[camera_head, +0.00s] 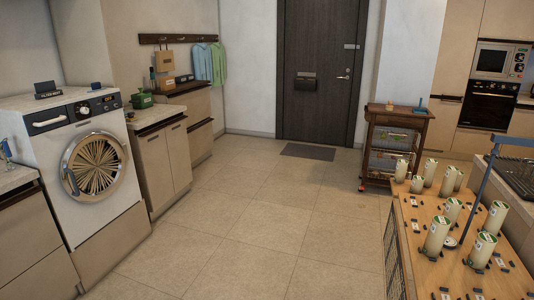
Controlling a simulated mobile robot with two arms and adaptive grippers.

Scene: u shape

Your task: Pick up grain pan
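I cannot make out anything that is clearly a grain pan in the head view. Several pale cylinders with green-marked tops, such as the one at the front (482,251), stand on a wooden-topped table (425,272) at the lower right. A green container (142,100) sits on the low cabinet beside the washing machine. Neither of my grippers is in view.
A white washing machine (75,160) and cabinets (163,165) line the left. A wheeled wooden cart (397,140) stands at the back right, near a dark door (323,70) with a mat (307,152). The tiled floor (270,220) between is clear.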

